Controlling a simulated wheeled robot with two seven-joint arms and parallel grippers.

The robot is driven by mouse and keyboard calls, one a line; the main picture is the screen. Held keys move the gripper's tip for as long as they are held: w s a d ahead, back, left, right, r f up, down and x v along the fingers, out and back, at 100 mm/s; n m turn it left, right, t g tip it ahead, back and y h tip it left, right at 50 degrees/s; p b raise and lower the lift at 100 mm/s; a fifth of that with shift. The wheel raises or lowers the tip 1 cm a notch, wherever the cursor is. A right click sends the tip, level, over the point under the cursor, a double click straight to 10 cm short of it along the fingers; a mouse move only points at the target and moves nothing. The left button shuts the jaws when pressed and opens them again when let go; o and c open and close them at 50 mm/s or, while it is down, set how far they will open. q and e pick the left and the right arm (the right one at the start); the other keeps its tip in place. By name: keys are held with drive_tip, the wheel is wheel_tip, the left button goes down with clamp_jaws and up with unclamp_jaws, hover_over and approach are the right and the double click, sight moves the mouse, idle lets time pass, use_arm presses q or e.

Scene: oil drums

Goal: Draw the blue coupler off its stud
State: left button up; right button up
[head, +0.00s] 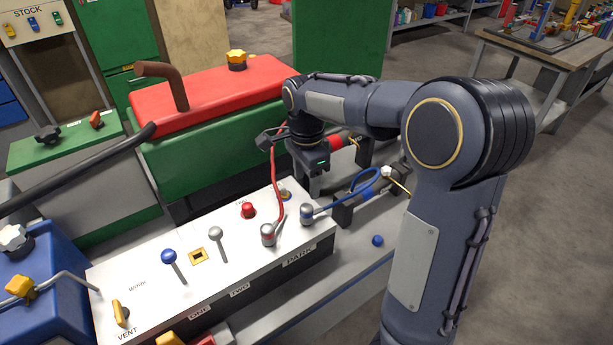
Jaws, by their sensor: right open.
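The blue coupler (307,214) is a short grey cylinder with a blue top. It stands at the right end of the white panel (140,262), behind the word PARK. A blue hose (345,196) runs from it to the right and loops up. The stud under it is hidden. My right gripper (314,188) is open and points down, behind and above the coupler, apart from it as far as I can see. A grey coupler with a red hose (268,234) stands just left of the blue one. My left gripper is not in view.
Blue-knobbed (168,256) and grey-knobbed (215,233) levers and a red knob (248,210) stand on the panel. A red-topped green box (210,100) with a brown handle is behind. A small blue ball (377,240) is on the grey bench right of the panel.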

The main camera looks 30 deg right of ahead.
sight(306, 206)
wheel_tip(306, 206, down, 5)
drive_tip(key=b, duration=0.3)
drive_tip(key=shift+r+b, duration=0.1)
drive_tip(key=shift+b, duration=0.2)
drive_tip(key=shift+f+b, duration=1.75)
drive_tip(key=shift+f, duration=1.35)
drive_tip(key=shift+r, duration=0.1)
drive_tip(key=c, duration=1.1)
